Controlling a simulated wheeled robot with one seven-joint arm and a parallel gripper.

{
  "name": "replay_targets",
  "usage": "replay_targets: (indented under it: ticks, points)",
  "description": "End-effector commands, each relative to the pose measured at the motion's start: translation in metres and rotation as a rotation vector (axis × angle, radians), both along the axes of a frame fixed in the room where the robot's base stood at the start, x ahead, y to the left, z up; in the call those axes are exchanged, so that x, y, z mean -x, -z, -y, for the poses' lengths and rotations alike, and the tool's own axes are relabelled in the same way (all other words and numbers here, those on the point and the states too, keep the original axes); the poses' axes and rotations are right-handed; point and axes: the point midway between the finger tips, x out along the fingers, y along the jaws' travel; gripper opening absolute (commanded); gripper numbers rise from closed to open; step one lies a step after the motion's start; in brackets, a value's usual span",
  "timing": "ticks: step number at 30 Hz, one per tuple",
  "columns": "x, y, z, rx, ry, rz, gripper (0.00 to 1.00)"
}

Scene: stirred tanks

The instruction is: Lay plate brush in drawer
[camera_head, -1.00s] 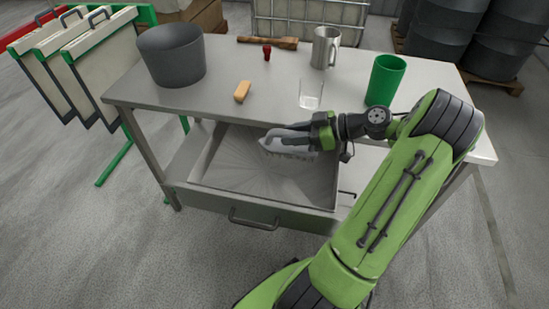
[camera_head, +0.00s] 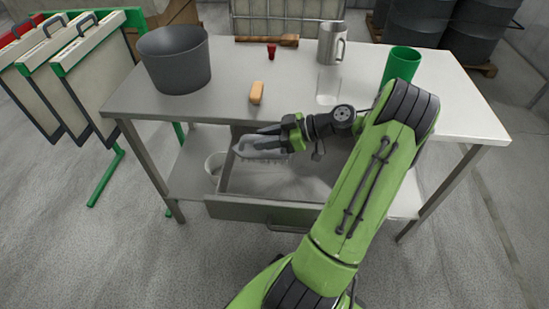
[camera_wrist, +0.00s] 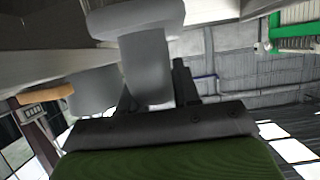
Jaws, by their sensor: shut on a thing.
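The plate brush (camera_head: 262,148) is grey with a row of pale bristles facing down. My gripper (camera_head: 284,138) is shut on it and holds it roughly level, over the back left part of the open drawer (camera_head: 240,209). I cannot tell whether the bristles touch the drawer. The drawer is pulled out below the table top; its floor looks empty where visible, and my arm hides its right part. In the wrist view, the grey brush (camera_wrist: 147,65) shows close up between the dark fingers of my gripper (camera_wrist: 155,97).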

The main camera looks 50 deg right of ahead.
Motion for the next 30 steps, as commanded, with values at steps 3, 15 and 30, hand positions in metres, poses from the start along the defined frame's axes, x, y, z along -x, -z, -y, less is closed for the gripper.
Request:
replay_targets:
  ticks: [3, 15, 30]
  points:
    - [-0.001, 0.02, -0.001, -0.001, -0.001, 0.002, 0.0]
    - [0.0, 0.065, 0.0, 0.003, -0.001, 0.001, 0.0]
    - [0.0, 0.066, -0.001, 0.002, -0.001, 0.0, 0.57]
